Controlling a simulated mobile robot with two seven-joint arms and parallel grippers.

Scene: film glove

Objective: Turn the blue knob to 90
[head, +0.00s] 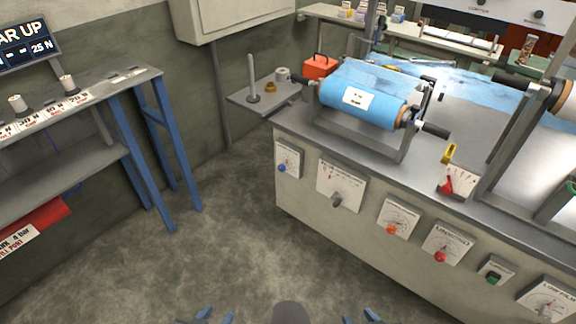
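The blue knob (282,168) sits low on a small white dial plate (289,156), at the left end of the machine's front panel. The dial's markings are too small to read, and so is the knob's setting. My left gripper (216,316) shows only its blue fingertips at the bottom edge, left of centre. The fingertips stand apart with nothing between them. My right gripper (360,317) shows the same way at the bottom edge, right of centre, also apart and empty. Both are well short of the knob, with open floor between.
The machine front (330,220) also carries a grey knob (337,200), an orange knob (391,230) and red knobs. A blue film roll (362,103) lies on top. A blue-legged bench (160,150) stands at the left. The concrete floor (225,240) between is clear.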

